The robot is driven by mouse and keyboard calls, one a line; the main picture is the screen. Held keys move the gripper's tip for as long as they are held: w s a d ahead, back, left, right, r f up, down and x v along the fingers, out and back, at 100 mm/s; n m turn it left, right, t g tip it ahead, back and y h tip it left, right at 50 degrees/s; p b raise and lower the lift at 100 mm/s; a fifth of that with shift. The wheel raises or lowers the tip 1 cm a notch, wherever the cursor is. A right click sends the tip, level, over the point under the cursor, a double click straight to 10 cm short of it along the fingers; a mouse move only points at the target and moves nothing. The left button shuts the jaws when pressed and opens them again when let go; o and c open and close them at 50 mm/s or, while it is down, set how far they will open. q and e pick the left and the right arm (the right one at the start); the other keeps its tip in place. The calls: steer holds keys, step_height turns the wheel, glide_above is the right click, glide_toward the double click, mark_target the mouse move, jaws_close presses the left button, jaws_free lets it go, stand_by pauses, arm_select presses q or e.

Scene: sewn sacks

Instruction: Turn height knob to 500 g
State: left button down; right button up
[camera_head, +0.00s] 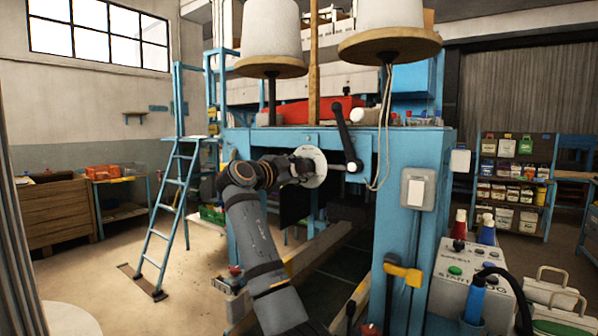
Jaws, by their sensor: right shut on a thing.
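A pale round dial (317,157) sits on the front of the blue machine (414,150), below its table edge. My right gripper (303,169) is at the front of this dial, shut on the height knob at its middle. The gripper's fingers cover most of the knob, and the marks on the dial are too small to read. The forearm reaches up to it from the bottom of the picture. My left gripper is not in view.
A black lever (346,138) with a pale ball hangs close to the right of the dial. A white switch box (416,188) is on the machine's right post. Two large thread cones (271,32) stand above. A blue ladder (170,215) stands at left, with open floor around it.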

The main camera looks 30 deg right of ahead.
steer(key=shift+m, duration=0.8)
steer(key=o, duration=1.2)
steer(key=shift+c, duration=0.2)
steer(key=v, duration=1.2)
